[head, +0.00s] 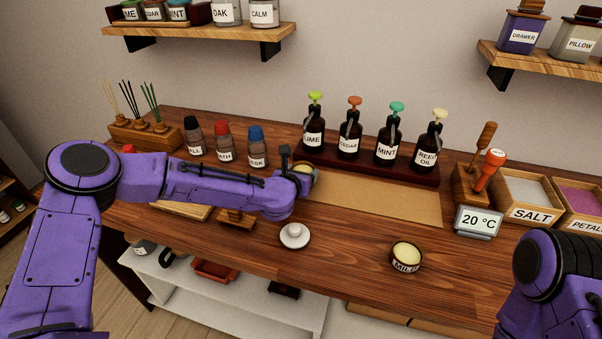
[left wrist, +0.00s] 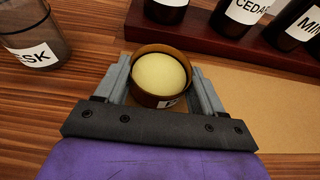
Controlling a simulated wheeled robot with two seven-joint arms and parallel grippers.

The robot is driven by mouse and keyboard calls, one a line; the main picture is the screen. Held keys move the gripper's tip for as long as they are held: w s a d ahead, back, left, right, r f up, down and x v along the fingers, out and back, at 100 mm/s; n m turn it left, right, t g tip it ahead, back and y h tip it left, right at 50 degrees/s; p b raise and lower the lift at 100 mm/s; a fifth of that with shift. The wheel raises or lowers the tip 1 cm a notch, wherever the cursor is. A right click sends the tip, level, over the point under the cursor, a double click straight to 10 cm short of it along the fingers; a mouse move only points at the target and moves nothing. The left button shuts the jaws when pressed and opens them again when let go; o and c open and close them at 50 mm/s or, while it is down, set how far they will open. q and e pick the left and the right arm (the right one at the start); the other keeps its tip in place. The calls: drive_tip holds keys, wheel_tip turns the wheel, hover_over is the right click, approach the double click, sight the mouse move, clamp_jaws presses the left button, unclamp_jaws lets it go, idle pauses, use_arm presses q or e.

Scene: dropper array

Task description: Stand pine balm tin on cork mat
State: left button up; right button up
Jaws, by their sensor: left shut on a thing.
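My left gripper (head: 303,170) is shut on an amber tin (left wrist: 161,78) with pale yellow balm inside. The tin is upright, and only a sliver of its label shows, too little to read. In the head view the tin (head: 308,167) is mostly hidden behind the gripper. It is at the left end of the flat tan cork mat (head: 375,200), which also shows in the left wrist view (left wrist: 265,105). I cannot tell whether the tin touches the mat. My right gripper is out of view; only part of that arm shows at the lower right.
Pump bottles (head: 349,140) stand on a dark rack (head: 365,166) behind the mat. A tin labelled MILD (head: 406,257) and a white dish (head: 295,237) stand in front. Capped bottles (head: 223,142) are left; a temperature display (head: 478,221) is right. Most of the mat is bare.

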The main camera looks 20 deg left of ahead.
use_arm(q)
drive_tip(key=shift+f, duration=0.25)
drive_tip(key=o, duration=1.3)
drive_tip(key=shift+c, duration=0.2)
